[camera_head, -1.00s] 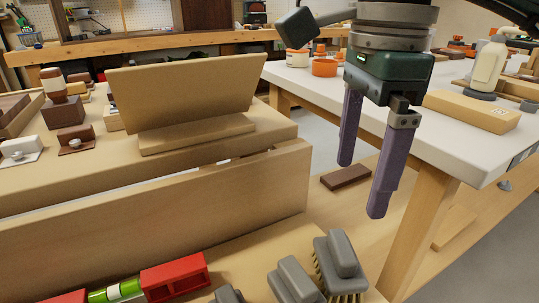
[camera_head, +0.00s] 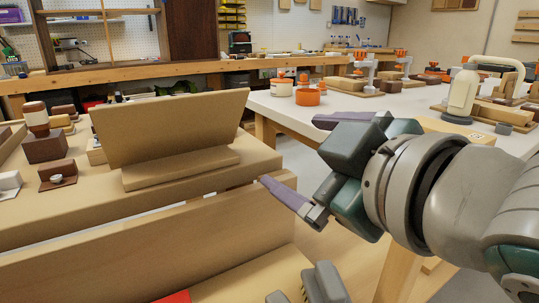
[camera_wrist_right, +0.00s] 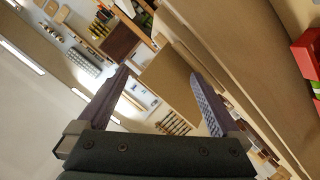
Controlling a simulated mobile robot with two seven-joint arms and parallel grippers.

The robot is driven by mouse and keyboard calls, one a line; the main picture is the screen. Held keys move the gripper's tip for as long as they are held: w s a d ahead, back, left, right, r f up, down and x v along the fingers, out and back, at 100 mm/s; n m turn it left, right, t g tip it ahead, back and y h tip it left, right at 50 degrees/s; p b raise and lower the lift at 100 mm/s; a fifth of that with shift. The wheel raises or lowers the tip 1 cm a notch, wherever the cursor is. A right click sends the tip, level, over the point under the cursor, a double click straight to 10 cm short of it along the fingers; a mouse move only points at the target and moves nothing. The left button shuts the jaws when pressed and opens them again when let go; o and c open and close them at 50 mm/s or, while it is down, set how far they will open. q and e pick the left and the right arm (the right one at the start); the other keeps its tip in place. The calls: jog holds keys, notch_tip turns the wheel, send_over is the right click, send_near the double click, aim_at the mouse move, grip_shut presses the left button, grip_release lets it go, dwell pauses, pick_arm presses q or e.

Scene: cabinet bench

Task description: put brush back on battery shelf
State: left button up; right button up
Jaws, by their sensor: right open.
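A grey brush (camera_head: 326,282) with tan bristles stands at the bottom edge of the head view, on the light wooden lower shelf (camera_head: 255,275). Part of a second grey brush (camera_head: 278,297) shows beside it, mostly cut off. A red piece (camera_head: 174,297) peeks in at the bottom, and a red object (camera_wrist_right: 308,55) shows at the right of the wrist view. My right gripper (camera_head: 292,150) is open and empty, turned sideways above and behind the brushes, clear of them. Its two purple fingers are spread in the wrist view (camera_wrist_right: 160,76). My left gripper is out of view.
A leaning brown board (camera_head: 165,125) stands on the cabinet top (camera_head: 60,213) at left, with small brown blocks and knobs around it. A white table (camera_head: 350,105) with orange-lidded jars and a cream bottle (camera_head: 462,92) lies behind my right arm.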

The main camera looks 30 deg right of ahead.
jog(key=s+f+m+g, duration=0.2)
jog(key=s+f+g, duration=0.3)
jog(key=s+f, duration=0.2)
jog(key=s+f+m+g+y, duration=0.1)
jog(key=s+f+m+g, duration=0.2)
jog(key=s, duration=0.9)
notch_tip(320, 180, down, 5)
jog(key=g, duration=0.3)
jog(key=shift+s+f+g, duration=0.2)
jog(key=shift+s+g, duration=0.05)
jog(key=shift+g, duration=0.05)
